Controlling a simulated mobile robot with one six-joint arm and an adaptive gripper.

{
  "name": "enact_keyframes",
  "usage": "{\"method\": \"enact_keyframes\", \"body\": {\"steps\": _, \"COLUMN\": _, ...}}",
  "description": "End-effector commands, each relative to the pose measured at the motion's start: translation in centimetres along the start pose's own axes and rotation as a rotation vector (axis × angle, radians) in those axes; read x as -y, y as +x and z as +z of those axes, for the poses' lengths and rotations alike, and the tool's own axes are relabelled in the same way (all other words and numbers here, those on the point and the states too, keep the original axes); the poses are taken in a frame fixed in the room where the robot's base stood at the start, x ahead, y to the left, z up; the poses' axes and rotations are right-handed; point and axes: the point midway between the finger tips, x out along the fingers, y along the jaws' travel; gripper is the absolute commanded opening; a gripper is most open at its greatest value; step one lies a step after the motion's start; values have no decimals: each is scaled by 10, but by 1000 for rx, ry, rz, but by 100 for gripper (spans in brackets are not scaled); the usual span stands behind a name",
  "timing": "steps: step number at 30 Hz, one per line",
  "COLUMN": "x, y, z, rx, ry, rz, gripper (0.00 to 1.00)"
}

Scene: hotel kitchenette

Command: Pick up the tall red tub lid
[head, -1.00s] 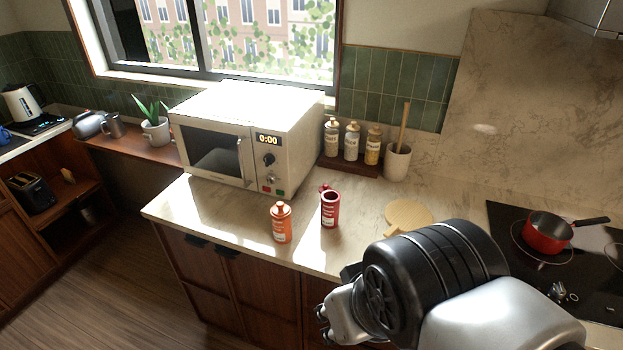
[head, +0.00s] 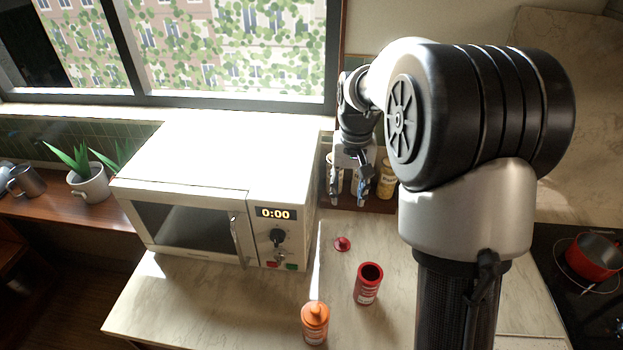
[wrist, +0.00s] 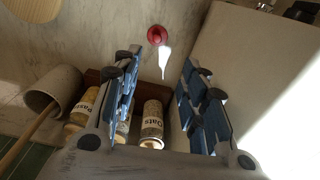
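The red lid (head: 342,244) lies on the counter with its knob showing, behind the open red tub (head: 367,285) and apart from it. It also shows in the wrist view (wrist: 156,35), ahead of the gap between my fingers. My gripper (head: 350,200) points down above the counter's back part, in front of the jars and higher than the lid. In the wrist view my gripper (wrist: 160,72) is open, with nothing between its fingertips. The tub itself is not identifiable in the wrist view.
The microwave (head: 190,170) stands left of my gripper. A capped orange bottle (head: 315,322) stands near the tub. Several labelled jars (wrist: 152,122) and a utensil pot (wrist: 55,85) are by the back wall. A red pan (head: 592,257) sits on the hob.

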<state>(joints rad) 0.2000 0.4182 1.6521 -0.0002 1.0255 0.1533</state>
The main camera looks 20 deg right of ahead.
Motion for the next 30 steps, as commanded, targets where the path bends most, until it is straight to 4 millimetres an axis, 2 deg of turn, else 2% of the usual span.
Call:
{"method": "enact_keyframes", "body": {"steps": 3, "x": -6, "y": 23, "z": -18, "rx": 32, "ry": 29, "rz": 5, "gripper": 39}}
{"method": "enact_keyframes", "body": {"steps": 7, "x": -9, "y": 38, "z": -26, "rx": 44, "ry": 42, "rz": 8, "gripper": 39}}
{"method": "enact_keyframes", "body": {"steps": 11, "x": -9, "y": 58, "z": -25, "rx": 49, "ry": 44, "rz": 8, "gripper": 39}}
{"method": "enact_keyframes", "body": {"steps": 21, "x": -9, "y": 132, "z": -22, "rx": 49, "ry": 43, "rz": 8, "gripper": 39}}
{"method": "enact_keyframes", "body": {"steps": 25, "x": -9, "y": 151, "z": -21, "rx": 47, "ry": 43, "rz": 8, "gripper": 39}}
{"method": "enact_keyframes", "body": {"steps": 30, "x": -8, "y": 160, "z": -21, "rx": 46, "ry": 43, "rz": 8, "gripper": 39}}
